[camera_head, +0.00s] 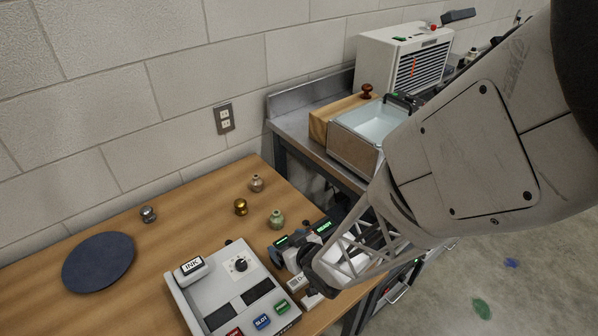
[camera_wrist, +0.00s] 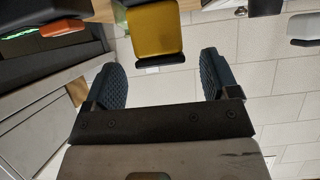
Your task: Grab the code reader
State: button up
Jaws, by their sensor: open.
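Two dark devices with small green lit displays stand at the table's right edge in the head view: a left one (camera_head: 283,243) and a right one (camera_head: 322,228). One may be the code reader, but I cannot tell which. My gripper (camera_wrist: 163,82) is open, with nothing between its two dark ribbed fingers in the wrist view. In the head view its end is mostly hidden behind my arm, close to these devices. A yellow block with a black edge (camera_wrist: 155,30) lies beyond the fingertips in the wrist view. A dark body with an orange part (camera_wrist: 52,28) is at upper left there.
A grey console with coloured buttons (camera_head: 222,292) stands at the front of the wooden table. A metal bench (camera_head: 291,127) with a clear-topped box (camera_head: 368,124) adjoins behind.

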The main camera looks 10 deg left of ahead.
jog(key=shift+x, duration=1.35)
jog(key=shift+s, duration=0.1)
jog(key=c, duration=1.1)
jog(key=shift+r, duration=5)
